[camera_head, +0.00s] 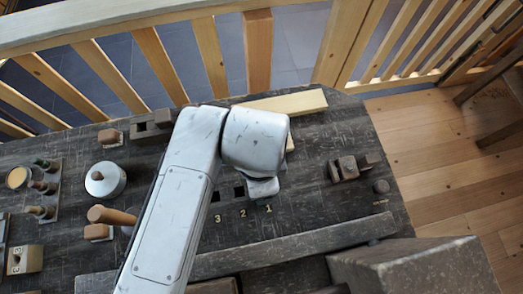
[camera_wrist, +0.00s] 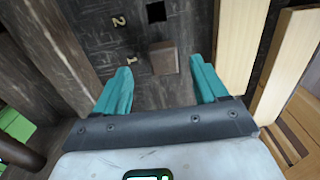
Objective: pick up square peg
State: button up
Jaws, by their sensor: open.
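A brown square-topped peg (camera_wrist: 164,58) shows in the wrist view beside the number 1, in line with an empty dark square hole (camera_wrist: 157,11) near the number 2. How deep the peg sits cannot be told. My gripper (camera_wrist: 160,70) has its two teal fingers apart, one toward each side of the peg, with nothing held between them. In the head view my gripper (camera_head: 267,204) points down at the dark worktop by the number 1, and my arm hides the peg there.
A pale wooden board (camera_head: 287,103) lies at the back of the worktop. A long dark beam (camera_head: 300,246) runs along the front. A white round pot (camera_head: 105,180) and a wooden-handled tool (camera_head: 110,216) stand left. Dark blocks (camera_head: 345,168) stand right. A wooden railing (camera_head: 258,50) closes the back.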

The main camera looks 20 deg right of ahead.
jog(key=shift+w+d+f+p, duration=0.1)
jog(key=shift+d+f+p, duration=0.05)
jog(key=shift+f, duration=0.75)
jog(key=shift+s+d+f+p, duration=0.1)
jog(key=shift+d+f+p, duration=0.1)
jog(key=shift+f, duration=0.7)
jog(key=shift+w+d+f+p, duration=0.1)
jog(key=shift+f+p, duration=0.05)
jog(key=shift+f, duration=0.75)
jog(key=shift+c, duration=0.3)
jog(key=c, duration=1)
jog(key=shift+r, duration=0.1)
